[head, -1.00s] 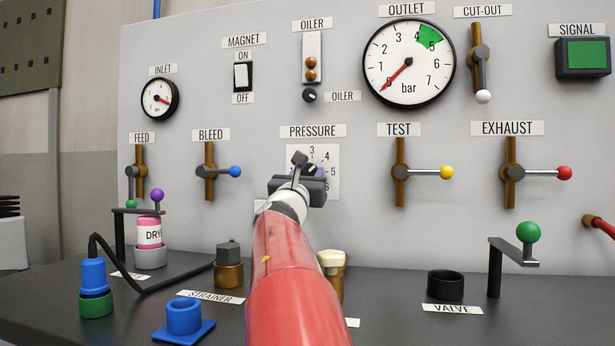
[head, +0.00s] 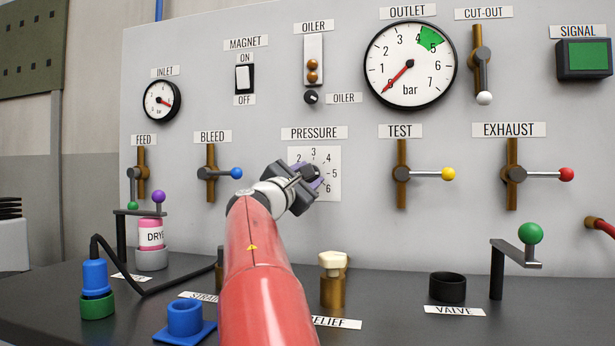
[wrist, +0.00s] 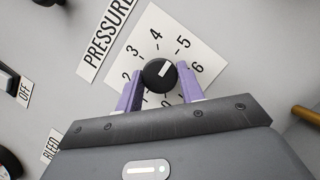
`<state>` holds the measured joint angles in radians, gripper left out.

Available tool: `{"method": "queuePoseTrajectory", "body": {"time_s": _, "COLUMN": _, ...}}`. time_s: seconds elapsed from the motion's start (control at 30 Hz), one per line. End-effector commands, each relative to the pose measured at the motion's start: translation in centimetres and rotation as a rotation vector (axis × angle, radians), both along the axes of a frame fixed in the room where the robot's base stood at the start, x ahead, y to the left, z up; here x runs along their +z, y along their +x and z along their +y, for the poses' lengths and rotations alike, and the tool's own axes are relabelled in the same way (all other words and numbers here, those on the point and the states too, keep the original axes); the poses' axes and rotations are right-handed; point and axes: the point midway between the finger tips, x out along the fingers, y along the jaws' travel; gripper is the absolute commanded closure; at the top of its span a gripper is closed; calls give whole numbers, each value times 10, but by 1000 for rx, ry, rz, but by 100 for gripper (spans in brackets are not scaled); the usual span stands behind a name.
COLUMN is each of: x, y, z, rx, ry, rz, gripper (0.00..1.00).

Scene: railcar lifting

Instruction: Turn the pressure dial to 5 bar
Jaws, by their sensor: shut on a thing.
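The pressure dial is a small black knob (wrist: 159,75) with a white pointer mark, on a white scale plate (head: 331,190) under the PRESSURE label.
The outlet gauge (head: 410,64) needle rests at 0, with a green band near 5. The bleed lever (head: 225,172) and test lever (head: 430,174) flank the dial. The oiler knob (head: 311,97) is above. A brass relief valve (head: 332,280) stands below my gripper.

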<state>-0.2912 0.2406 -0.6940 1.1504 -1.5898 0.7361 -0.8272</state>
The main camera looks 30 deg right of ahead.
Motion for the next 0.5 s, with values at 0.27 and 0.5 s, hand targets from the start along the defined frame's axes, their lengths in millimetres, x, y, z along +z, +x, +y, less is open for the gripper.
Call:
{"method": "queuePoseTrajectory", "body": {"time_s": 0.27, "x": 0, "y": 0, "z": 0, "rx": 0, "ry": 34, "rz": -38, "gripper": 85}}
{"method": "queuePoseTrajectory", "body": {"time_s": 0.5, "x": 0, "y": 0, "z": 0, "rx": 0, "ry": 36, "rz": -40, "gripper": 85}}
